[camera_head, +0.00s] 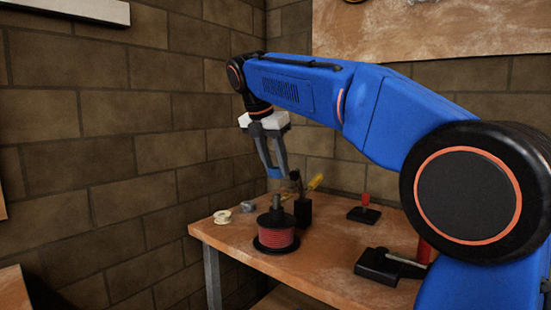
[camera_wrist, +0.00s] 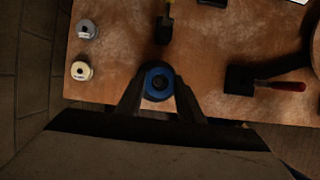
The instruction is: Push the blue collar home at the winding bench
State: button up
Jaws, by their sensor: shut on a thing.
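My gripper (camera_head: 276,173) points down at the winding bench (camera_head: 325,278), its fingers shut on the blue collar (camera_wrist: 151,72). The collar is a blue ring with a dark centre in the wrist view, between my two fingertips (camera_wrist: 159,85). In the head view it is small and mostly hidden by the fingers. A spool wound with red (camera_head: 276,238) stands on the bench below my gripper, with a dark upright post (camera_head: 276,202) at its centre. The collar appears above the post top, apart from it; exact alignment I cannot tell. The spool is hidden in the wrist view.
A cream reel (camera_head: 222,217) and a grey reel (camera_head: 247,206) lie at the left. A dark block (camera_head: 303,212) with a yellow-handled tool (camera_head: 315,182) stands close behind the spool. A red-handled black piece (camera_head: 364,213) and a black block (camera_head: 378,266) are at the right. Brick walls stand behind.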

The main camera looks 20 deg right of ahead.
aim_at(275, 193)
jog(key=shift+f, duration=1.75)
jog(key=shift+f, duration=2.85)
jog(key=o, duration=1.1)
jog(key=shift+o, duration=0.2)
jog(key=v, duration=1.7)
jog(key=shift+r, duration=0.2)
